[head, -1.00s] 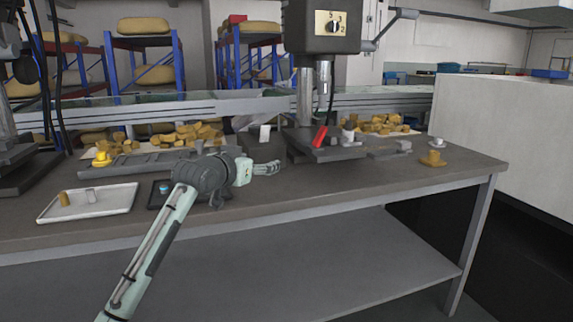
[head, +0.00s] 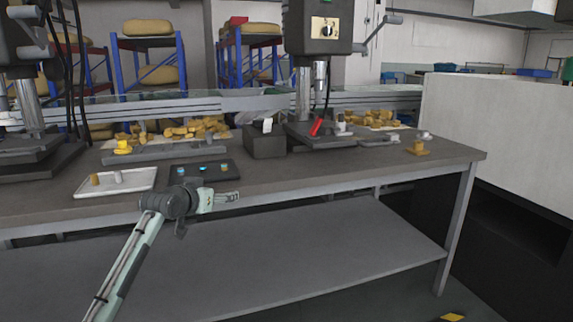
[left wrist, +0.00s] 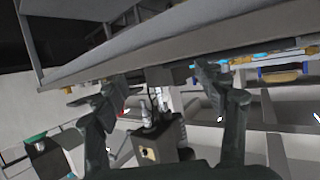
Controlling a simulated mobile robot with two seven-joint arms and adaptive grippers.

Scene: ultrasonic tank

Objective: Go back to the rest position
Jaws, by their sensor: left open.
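My left gripper (head: 228,197) is in front of the workbench (head: 300,165), by its front edge, with nothing in it. In the left wrist view its two fingers (left wrist: 165,90) stand wide apart, and the bench and a drill press (left wrist: 155,140) show beyond them, tilted. The left arm comes up from the lower left in the head view. My right gripper is in neither view.
A white tray (head: 78,190) with two small parts and a dark tray (head: 230,163) with several small pieces lie on the bench. A pale wall block (head: 500,115) is at right. The lower shelf (head: 300,245) is bare.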

